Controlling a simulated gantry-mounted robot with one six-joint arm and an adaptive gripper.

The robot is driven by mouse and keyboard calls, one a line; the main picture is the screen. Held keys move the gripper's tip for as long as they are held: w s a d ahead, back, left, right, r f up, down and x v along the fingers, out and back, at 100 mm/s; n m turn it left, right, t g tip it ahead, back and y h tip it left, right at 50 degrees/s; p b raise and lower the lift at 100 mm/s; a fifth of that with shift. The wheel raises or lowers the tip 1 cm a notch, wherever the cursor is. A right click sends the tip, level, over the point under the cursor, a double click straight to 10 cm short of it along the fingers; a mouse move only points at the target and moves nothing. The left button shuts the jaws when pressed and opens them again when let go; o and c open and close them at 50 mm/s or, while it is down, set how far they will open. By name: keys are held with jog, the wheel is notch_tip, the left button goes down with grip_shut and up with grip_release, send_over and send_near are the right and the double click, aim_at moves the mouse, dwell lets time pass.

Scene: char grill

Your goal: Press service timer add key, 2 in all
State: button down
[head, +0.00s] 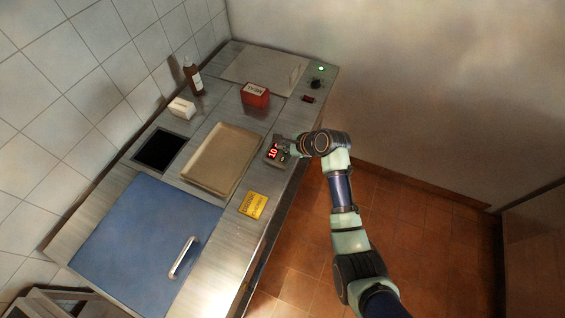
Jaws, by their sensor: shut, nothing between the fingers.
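The service timer (272,153) sits near the front edge of the steel counter, to the right of the tan tray. Its red lit display seems to read 10. My gripper (287,148) is shut and empty, at the upper right side of the timer. It is small in the head view, and my arm's end partly covers that side of the timer. The add key cannot be made out, and I cannot tell whether my fingertips touch the timer.
A tan tray (191,171) lies left of the timer, with a yellow sign (253,205) below. A red box (255,95), a brown bottle (193,77) and a white block (181,107) stand farther back. A blue lid (140,240) with a handle covers the near counter. A knob (317,84) is at the far end.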

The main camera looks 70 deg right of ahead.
aim_at(284, 160)
notch_tip(284, 160, down, 5)
jog(key=b, duration=0.3)
jog(key=shift+b, duration=0.3)
jog(key=shift+f, duration=0.4)
jog(key=shift+f, duration=0.1)
dwell(0.6)
jog(key=shift+f, duration=0.3)
jog(key=shift+f, duration=0.4)
dwell(0.4)
dwell(0.4)
jog(key=shift+r+p, duration=0.8)
jog(key=shift+p, duration=0.1)
